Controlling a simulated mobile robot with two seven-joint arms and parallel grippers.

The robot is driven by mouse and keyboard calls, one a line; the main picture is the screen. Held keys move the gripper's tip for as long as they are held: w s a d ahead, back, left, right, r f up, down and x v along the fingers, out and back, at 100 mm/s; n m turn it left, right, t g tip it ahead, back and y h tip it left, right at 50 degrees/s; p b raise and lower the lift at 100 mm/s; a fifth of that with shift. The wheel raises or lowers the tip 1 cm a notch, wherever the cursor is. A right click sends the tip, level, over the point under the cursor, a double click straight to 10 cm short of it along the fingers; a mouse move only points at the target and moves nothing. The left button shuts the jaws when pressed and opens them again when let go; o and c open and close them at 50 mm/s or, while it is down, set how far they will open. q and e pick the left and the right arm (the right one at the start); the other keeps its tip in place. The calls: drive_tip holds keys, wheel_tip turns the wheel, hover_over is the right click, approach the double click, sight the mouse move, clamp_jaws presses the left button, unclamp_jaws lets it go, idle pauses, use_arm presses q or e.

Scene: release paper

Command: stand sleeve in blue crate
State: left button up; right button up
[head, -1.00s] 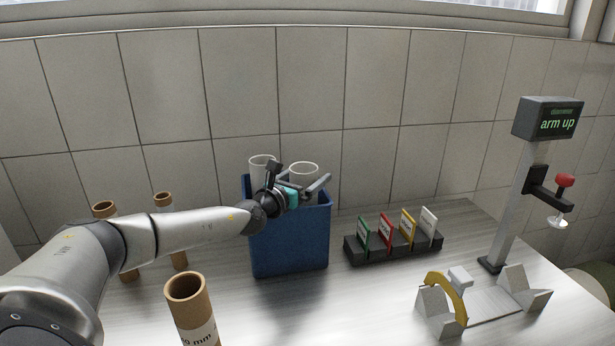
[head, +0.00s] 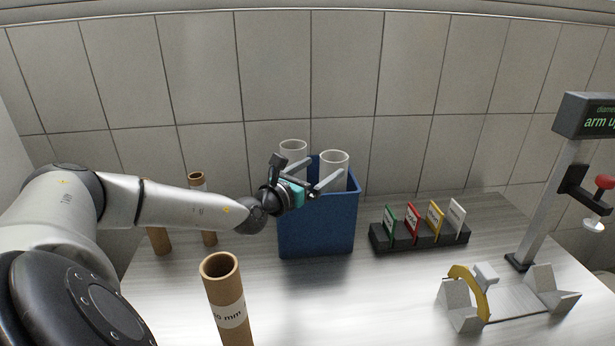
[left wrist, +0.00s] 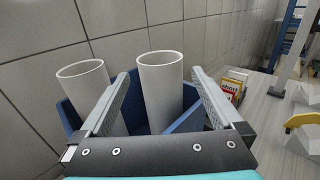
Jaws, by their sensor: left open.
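The blue crate (head: 318,232) stands on the table near the tiled wall. Two white sleeves stand upright in it, a left one (head: 293,147) and a right one (head: 334,158). In the left wrist view the left sleeve (left wrist: 88,92) is outside the fingers. The right sleeve (left wrist: 162,88) shows between the spread fingers, with space on both sides. My left gripper (head: 320,175) is open at the front of the crate, near its rim. The lower parts of the sleeves are hidden by the crate and gripper. My right gripper is not in view.
A brown cardboard tube (head: 226,300) with a mm label stands in front; other brown tubes (head: 197,182) stand behind my arm. A black holder (head: 420,236) with coloured cards, a grey cradle with a yellow arc (head: 470,290) and a display post (head: 545,205) stand to the right.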

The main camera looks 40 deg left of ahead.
use_arm(q)
drive_tip(key=shift+s+d, duration=0.15)
drive_tip(key=shift+s, duration=0.9)
drive_tip(key=shift+s+d, duration=0.15)
drive_tip(key=shift+s, duration=0.9)
